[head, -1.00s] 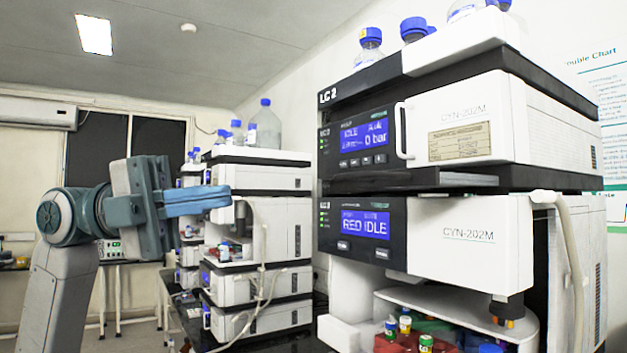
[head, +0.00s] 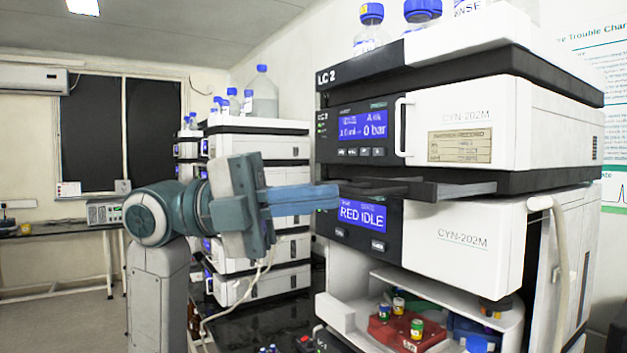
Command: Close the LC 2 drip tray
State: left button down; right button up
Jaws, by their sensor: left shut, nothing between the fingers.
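The LC 2 stack (head: 327,78) fills the right half of the head view. Its drip tray (head: 425,190) is a thin dark slab that juts out from between the upper CYN-202M module (head: 465,125) and the lower CYN-202M module (head: 460,245), so it stands open. My left gripper (head: 336,197) is shut and empty. Its blue fingers point right, and their tips appear close to the tray's left end. I cannot tell whether they touch it. My right gripper is not in view.
Solvent bottles (head: 372,28) stand on top of the stack. A hose (head: 562,250) hangs at its right side. Below is an open bay with a red vial rack (head: 405,333). Another instrument stack (head: 258,150) stands behind my left arm. Floor at the left is clear.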

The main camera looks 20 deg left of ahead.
aim_at(403, 188)
pick_arm(q)
jog(key=shift+w, duration=0.1)
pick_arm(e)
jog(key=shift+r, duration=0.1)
